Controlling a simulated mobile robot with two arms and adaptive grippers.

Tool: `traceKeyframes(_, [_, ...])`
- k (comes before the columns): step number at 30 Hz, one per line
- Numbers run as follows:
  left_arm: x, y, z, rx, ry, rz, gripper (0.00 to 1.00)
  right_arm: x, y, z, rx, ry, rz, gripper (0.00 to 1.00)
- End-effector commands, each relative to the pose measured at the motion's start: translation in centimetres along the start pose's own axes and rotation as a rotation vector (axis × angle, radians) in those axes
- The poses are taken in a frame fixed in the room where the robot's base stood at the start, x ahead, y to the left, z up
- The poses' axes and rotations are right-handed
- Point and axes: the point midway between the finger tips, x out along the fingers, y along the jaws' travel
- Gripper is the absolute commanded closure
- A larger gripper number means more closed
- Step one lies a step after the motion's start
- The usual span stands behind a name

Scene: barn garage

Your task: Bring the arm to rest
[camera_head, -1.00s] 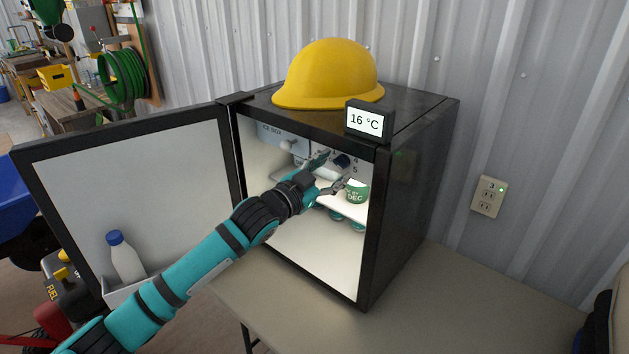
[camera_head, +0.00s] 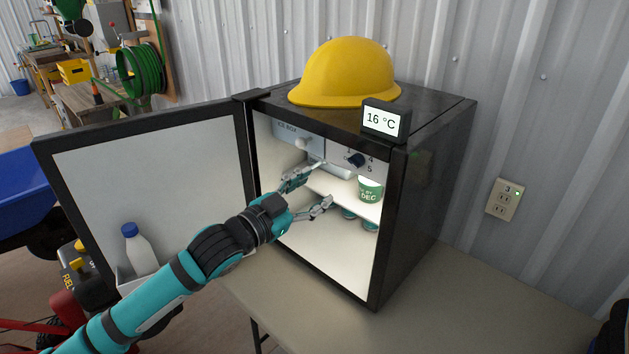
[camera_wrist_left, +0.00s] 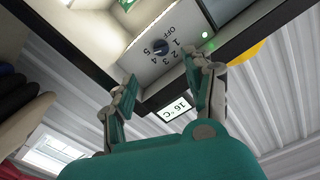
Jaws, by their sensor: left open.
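My left arm (camera_head: 150,300) reaches in from the lower left of the head view. Its gripper (camera_head: 308,192) is open and empty at the front opening of the small black fridge (camera_head: 425,190), below and left of the dial (camera_head: 356,160). In the left wrist view the two fingers (camera_wrist_left: 163,95) stand apart with nothing between them. The dial (camera_wrist_left: 160,47) shows beyond them, with numbers and OFF around it. My right gripper is in neither view.
The fridge door (camera_head: 150,185) stands wide open at left, with a white bottle (camera_head: 139,250) in its shelf. A green cup (camera_head: 369,190) is on the inner shelf. A yellow hard hat (camera_head: 345,72) and a 16 °C display (camera_head: 382,120) are on top. The table (camera_head: 450,300) is clear in front.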

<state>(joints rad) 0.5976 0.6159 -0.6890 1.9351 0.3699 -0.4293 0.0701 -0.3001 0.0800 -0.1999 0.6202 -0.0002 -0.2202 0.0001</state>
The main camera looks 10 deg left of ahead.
Motion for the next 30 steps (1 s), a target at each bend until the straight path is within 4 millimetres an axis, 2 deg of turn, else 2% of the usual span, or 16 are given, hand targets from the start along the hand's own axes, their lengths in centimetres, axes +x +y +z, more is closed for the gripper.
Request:
traceKeyframes(2, [-0.4,1.2,1.1,-0.023,-0.031,0.005,0.47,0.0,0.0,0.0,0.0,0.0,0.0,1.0])
traceKeyframes(5, [-1.8,3.8,4.0,-0.081,-0.124,0.004,0.47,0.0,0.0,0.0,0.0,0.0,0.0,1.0])
traceKeyframes(8, [-4.9,7.3,8.1,-0.171,-0.28,-0.008,0.47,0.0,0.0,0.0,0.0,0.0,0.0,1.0])
traceKeyframes(11, [-9.8,10.6,12.7,-0.275,-0.479,-0.036,0.47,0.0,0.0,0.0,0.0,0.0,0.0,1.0])
traceKeyframes(12, [-12.0,11.7,14.4,-0.314,-0.562,-0.049,0.47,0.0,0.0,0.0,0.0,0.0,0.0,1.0])
traceKeyframes(15, [-17.4,14.1,17.6,-0.396,-0.748,-0.077,0.47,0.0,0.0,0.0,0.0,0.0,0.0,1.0])
traceKeyframes(21, [-25.2,17.0,20.9,-0.496,-0.997,-0.113,0.47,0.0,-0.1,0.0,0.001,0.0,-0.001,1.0])
traceKeyframes(30, [-33.8,20.1,22.5,-0.594,-1.253,-0.146,0.47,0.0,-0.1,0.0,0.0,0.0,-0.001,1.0])
